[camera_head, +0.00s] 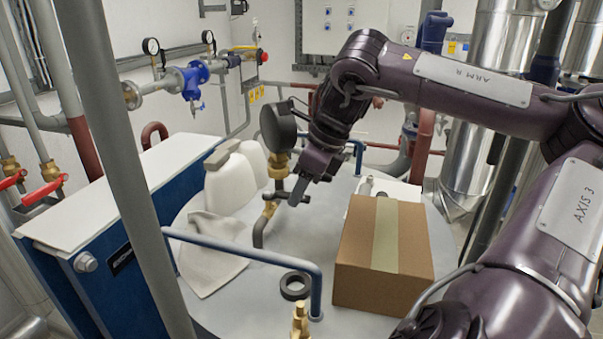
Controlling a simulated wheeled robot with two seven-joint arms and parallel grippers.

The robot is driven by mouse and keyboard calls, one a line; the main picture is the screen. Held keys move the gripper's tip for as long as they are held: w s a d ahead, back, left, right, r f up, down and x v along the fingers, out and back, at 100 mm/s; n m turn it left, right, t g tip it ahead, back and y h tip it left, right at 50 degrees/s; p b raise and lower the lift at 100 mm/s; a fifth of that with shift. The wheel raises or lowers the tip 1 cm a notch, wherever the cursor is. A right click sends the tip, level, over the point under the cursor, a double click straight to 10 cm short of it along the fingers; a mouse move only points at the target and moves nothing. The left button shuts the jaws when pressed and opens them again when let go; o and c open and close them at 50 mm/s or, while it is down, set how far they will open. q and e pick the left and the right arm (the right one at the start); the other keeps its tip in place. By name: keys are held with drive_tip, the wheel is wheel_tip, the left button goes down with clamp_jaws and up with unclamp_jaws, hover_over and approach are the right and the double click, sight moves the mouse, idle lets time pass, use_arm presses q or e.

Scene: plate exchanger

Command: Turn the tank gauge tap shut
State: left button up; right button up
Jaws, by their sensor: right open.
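The tank gauge (278,127), a dark round dial seen from its side or back, stands on brass fittings above the grey tank top (225,305). My right gripper (298,190) reaches in from the upper right and points down beside the tap. Its jaws are open, with the fingers close to the tap's small lever area; whether they touch it I cannot tell. The lever's exact angle is unclear behind the fingers. My left gripper is out of view.
A cardboard box (350,260) stands right of the tap. White jugs (232,178) and a cloth (208,250) lie left of it. A blue rail (245,250) and a black ring (295,286) are in front. A grey pole (125,170) crosses the left side.

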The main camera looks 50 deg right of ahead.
drive_tip(key=shift+r, duration=0.1)
drive_tip(key=shift+s+d+r, duration=0.15)
drive_tip(key=shift+s+r, duration=0.05)
drive_tip(key=shift+r, duration=0.1)
drive_tip(key=a+b+v, duration=0.1)
drive_tip(key=v, duration=0.6)
drive_tip(key=shift+d, duration=0.4)
drive_tip(key=shift+d+f, duration=0.1)
